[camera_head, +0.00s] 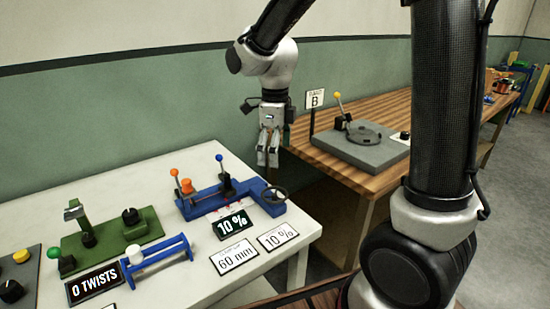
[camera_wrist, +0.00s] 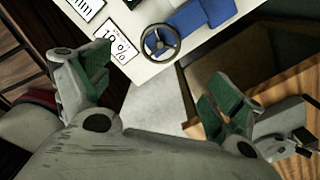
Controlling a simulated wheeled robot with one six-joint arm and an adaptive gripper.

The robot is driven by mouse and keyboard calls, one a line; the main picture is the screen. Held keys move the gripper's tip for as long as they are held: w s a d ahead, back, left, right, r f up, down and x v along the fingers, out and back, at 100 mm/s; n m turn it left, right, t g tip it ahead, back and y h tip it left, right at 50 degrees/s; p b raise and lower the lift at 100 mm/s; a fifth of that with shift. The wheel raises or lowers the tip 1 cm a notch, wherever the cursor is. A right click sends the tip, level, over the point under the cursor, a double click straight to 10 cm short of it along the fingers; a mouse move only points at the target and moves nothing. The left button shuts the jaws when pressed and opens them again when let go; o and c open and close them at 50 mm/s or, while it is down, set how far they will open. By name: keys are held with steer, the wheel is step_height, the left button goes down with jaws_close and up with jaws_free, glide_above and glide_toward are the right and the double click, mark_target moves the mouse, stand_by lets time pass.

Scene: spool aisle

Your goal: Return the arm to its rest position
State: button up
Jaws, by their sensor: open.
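My gripper (camera_head: 268,153) hangs pointing down beside the right end of the white table, above the gap between it and the wooden table. In the wrist view my gripper (camera_wrist: 150,95) shows its two green-padded fingers well apart with nothing between them. The blue clamp device (camera_head: 225,195) with a dark handwheel stands on the white table just below and left of my gripper. Its handwheel (camera_wrist: 160,41) shows at the top of the wrist view. My arm reaches up and over from the column at the right.
The white table (camera_head: 130,185) also bears a green device (camera_head: 110,240), a blue spool holder (camera_head: 155,255) and several label cards. The wooden table (camera_head: 340,110) at the right carries a grey plate device (camera_head: 355,145) and a "B" sign (camera_head: 316,99). A green wall stands behind.

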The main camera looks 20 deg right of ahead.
stand_by(0.3)
steer(key=s+d+r+n+t, duration=0.2)
steer(key=s+d+r+n, duration=0.2)
steer(key=s+d+n, duration=0.3)
steer(key=s+d+r+n+t, duration=0.2)
steer(key=s+d+r+n, duration=0.3)
steer(key=n, duration=1.3)
steer(key=s+d, duration=0.3)
steer(key=s, duration=0.4)
steer(key=shift+s+r, duration=0.2)
steer(key=shift+r, duration=0.05)
steer(key=shift+c, duration=0.4)
